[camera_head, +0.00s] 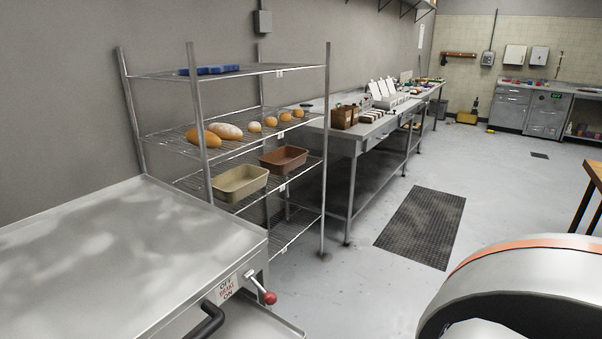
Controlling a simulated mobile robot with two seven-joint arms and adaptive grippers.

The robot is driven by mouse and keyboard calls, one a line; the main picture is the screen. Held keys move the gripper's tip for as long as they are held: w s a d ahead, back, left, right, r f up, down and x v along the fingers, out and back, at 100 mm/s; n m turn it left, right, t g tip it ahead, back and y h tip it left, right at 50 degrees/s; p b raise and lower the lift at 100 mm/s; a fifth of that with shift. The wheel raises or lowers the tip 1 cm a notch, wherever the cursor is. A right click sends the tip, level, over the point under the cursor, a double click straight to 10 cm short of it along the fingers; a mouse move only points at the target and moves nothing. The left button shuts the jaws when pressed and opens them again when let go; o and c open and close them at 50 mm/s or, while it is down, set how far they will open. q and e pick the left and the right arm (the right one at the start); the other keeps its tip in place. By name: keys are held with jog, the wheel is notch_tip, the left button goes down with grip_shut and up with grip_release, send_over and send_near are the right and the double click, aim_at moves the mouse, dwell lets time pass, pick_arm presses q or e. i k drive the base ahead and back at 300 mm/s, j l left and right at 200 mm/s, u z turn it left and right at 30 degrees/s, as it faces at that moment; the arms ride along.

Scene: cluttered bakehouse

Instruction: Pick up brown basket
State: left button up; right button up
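A reddish-brown rectangular basket (284,159) sits on a wire shelf of the metal rack, below the bread shelf. It is upright, and no contents show in it. A tan basket (240,184) of similar shape stands on the same shelf, nearer and to its left. Neither of my grippers shows in the head view.
The wire rack (324,180) also holds bread loaves (225,131) and a blue item (209,70). A steel-topped machine (110,250) with a red-knobbed lever stands in front left. A steel table (355,141) stands behind. Floor (360,285) right of the rack is open.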

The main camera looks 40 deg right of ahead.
aim_at(284, 159)
jog(key=z, duration=1.15)
